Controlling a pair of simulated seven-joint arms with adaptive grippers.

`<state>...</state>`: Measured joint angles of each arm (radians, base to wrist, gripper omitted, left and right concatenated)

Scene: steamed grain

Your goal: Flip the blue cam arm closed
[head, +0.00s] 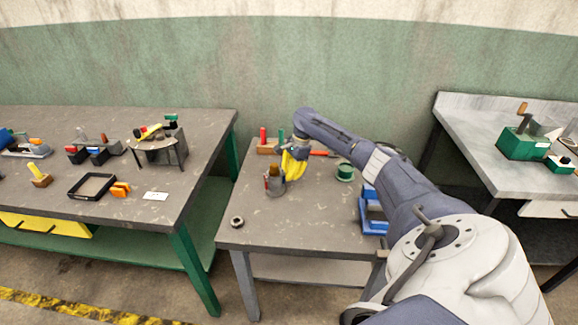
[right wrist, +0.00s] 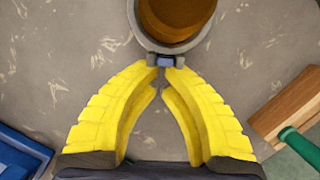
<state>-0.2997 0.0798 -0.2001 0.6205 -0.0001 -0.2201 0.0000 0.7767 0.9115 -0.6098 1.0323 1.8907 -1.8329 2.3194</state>
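The blue cam arm (right wrist: 165,60) shows as a small blue piece on the near edge of a grey round collar (right wrist: 134,32) around a brown cylinder (right wrist: 176,16) in the right wrist view. In the head view, the grey fixture (head: 276,187) stands on the middle table, and the blue piece cannot be made out there. My right gripper (head: 294,164) is just right of the fixture, yellow fingers pointing down. In the right wrist view its fingertips (right wrist: 163,72) come together right at the blue piece; whether they grip it or only touch it is unclear. My left gripper is out of view.
On the middle table, a wooden block (head: 267,149) with red and green handles stands behind the fixture. A green spool (head: 345,172) and a blue stand (head: 372,213) are to the right. A metal ring (head: 237,222) lies front left. The table front is mostly clear.

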